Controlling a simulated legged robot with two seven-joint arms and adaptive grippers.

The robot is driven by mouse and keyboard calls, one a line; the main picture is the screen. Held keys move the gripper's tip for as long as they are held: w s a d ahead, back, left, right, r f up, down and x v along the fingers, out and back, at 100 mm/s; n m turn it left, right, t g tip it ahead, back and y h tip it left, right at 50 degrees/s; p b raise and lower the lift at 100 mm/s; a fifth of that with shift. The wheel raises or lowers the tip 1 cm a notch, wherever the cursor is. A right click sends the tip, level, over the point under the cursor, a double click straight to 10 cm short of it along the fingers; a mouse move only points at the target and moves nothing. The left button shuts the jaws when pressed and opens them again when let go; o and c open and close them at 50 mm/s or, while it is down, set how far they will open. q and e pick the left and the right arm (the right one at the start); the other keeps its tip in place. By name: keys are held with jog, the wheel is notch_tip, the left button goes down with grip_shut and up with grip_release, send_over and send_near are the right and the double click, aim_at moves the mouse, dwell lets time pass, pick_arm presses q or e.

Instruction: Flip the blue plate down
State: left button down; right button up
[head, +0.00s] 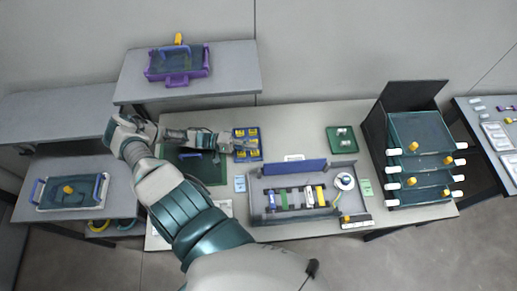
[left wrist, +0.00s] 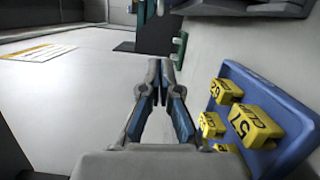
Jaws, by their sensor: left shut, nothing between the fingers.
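The blue plate (head: 295,172) stands raised along the back edge of the grey tray-like fixture (head: 262,219) on the middle table. My left gripper (head: 250,146) is over the table, left of and a little behind the plate, and apart from it. In the left wrist view, my left gripper's fingertips (left wrist: 160,66) meet with nothing between them. A dark grey-blue edge at the top of that view may belong to the fixture; I cannot tell. My right gripper is not in view.
A blue tray (head: 237,157) of yellow clips sits beside my left gripper; it also shows in the left wrist view (left wrist: 281,88). A green mat (head: 212,176) lies left of it. A green tray (head: 332,148) and a dark rack (head: 375,130) stand to the right.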

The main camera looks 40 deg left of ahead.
aim_at(294, 164)
pick_arm(q)
jog(key=x, duration=0.9)
jog(key=shift+d+r+p, duration=0.25)
jog(key=shift+p, duration=0.1)
jog(key=shift+s+d+p, duration=0.6)
jog(key=shift+s+d, duration=0.15)
jog(key=shift+s, duration=0.3)
jog(key=shift+s+d, duration=0.25)
jog(key=shift+s, duration=0.15)
jog(key=shift+d, duration=0.15)
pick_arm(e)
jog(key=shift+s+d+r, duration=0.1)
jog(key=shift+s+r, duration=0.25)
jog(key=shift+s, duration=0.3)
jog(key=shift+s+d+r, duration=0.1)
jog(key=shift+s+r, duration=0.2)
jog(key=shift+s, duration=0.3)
pick_arm(q)
jog(key=shift+d+r, duration=0.1)
jog(key=shift+d, duration=0.05)
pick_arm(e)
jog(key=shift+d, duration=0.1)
pick_arm(q)
jog(key=shift+s+m+p, duration=0.15)
jog(key=shift+m+p, duration=0.25)
jog(key=shift+p, duration=0.05)
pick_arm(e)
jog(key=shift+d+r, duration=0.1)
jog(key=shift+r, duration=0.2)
